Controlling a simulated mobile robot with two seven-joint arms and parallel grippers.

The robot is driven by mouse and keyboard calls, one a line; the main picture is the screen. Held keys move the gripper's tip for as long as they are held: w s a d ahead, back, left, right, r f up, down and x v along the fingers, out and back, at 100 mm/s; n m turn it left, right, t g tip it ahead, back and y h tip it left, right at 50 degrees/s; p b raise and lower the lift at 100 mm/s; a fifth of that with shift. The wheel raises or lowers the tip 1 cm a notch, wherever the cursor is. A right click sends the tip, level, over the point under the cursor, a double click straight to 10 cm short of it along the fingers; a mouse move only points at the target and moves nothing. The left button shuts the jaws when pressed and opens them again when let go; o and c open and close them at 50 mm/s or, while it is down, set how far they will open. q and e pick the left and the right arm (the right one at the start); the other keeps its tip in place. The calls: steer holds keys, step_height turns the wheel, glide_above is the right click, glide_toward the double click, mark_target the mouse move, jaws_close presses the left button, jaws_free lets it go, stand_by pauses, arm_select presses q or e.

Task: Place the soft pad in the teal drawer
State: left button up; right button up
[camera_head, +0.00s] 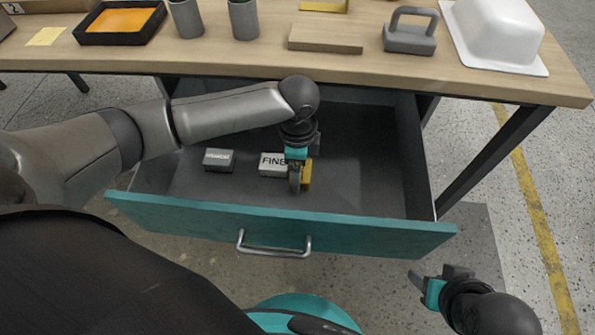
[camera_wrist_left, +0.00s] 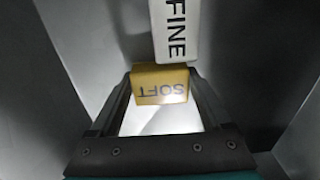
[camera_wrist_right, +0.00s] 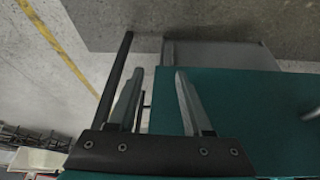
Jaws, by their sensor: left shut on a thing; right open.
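The teal drawer (camera_head: 200,215) is pulled out under the workbench, its dark grey inside facing up. My left gripper (camera_head: 296,185) is down inside the drawer, shut on the yellow soft pad (camera_head: 307,174). The pad also shows in the left wrist view (camera_wrist_left: 160,84), between the fingertips, with "SOFT" upside down on it. Whether it touches the drawer floor I cannot tell. A white "FINE" block (camera_head: 270,164) lies right beside the pad. My right gripper (camera_head: 432,277) is open and empty, outside the drawer near its front right corner.
A dark grey lettered block (camera_head: 219,160) lies in the drawer, left of the "FINE" block. On the bench (camera_head: 230,60) stand an orange-lined tray (camera_head: 120,19), two grey cups, a wooden block (camera_head: 326,38), a grey handled tool (camera_head: 410,38) and a white tub shell (camera_head: 495,35). The drawer's right side is free.

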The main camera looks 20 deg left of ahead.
arm_select(q)
steer(key=shift+f, duration=0.25)
arm_select(e)
steer(key=shift+r, duration=0.35)
arm_select(q)
steer(key=shift+f, duration=0.15)
steer(key=o, duration=1)
arm_select(e)
steer(key=shift+f, duration=0.1)
